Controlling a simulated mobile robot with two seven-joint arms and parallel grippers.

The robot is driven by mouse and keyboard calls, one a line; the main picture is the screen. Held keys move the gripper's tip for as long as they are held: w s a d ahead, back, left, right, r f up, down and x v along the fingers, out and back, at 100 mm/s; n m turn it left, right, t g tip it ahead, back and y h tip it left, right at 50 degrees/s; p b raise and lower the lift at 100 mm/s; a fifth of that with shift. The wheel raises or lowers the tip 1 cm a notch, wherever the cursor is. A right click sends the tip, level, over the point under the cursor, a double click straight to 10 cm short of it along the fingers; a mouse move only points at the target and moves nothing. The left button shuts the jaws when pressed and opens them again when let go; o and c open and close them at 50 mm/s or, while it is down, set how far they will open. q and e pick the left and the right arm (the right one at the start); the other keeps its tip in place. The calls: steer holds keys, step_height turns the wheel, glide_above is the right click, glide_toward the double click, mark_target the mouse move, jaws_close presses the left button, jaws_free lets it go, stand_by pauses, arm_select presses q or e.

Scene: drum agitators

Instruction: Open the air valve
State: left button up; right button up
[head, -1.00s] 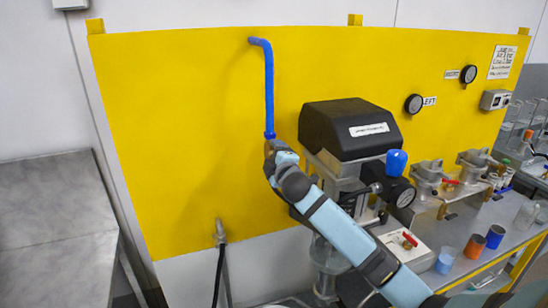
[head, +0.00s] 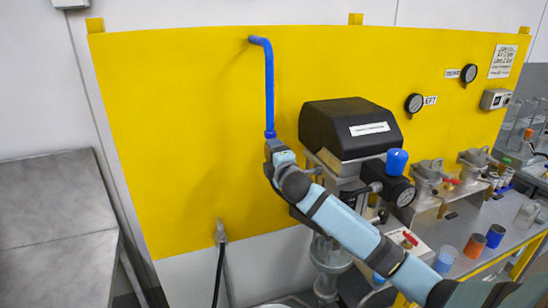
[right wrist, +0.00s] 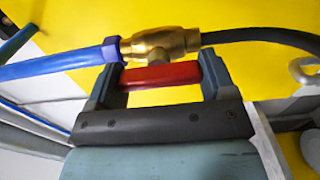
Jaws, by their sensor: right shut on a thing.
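The air valve is a brass body (right wrist: 160,46) with a red handle (right wrist: 162,76), both clear in the right wrist view. A blue pipe (right wrist: 55,66) joins it on the left and a black hose (right wrist: 265,35) on the right. My right gripper (right wrist: 160,82) has its fingers at the two ends of the red handle and is shut on it. In the head view the same blue pipe (head: 268,85) comes down the yellow panel, and my right gripper (head: 272,147) is at its lower end, hiding the valve. My left gripper is in neither view.
A black-topped agitator (head: 350,128) stands right of the gripper, close to my right arm. The bench (head: 485,225) at right holds cups and fittings. A black hose (head: 219,270) hangs below. The yellow panel (head: 170,130) left of the pipe is clear.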

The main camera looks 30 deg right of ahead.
steer(key=o, duration=0.8)
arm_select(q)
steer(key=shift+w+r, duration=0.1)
arm_select(e)
steer(key=shift+o, duration=0.4)
steer(key=shift+s+a, duration=0.1)
steer(key=shift+s, duration=0.2)
arm_select(q)
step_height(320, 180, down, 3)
steer(key=b, duration=0.3)
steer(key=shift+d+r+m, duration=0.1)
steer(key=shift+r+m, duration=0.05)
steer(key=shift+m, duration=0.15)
arm_select(e)
steer(key=v, duration=1.3)
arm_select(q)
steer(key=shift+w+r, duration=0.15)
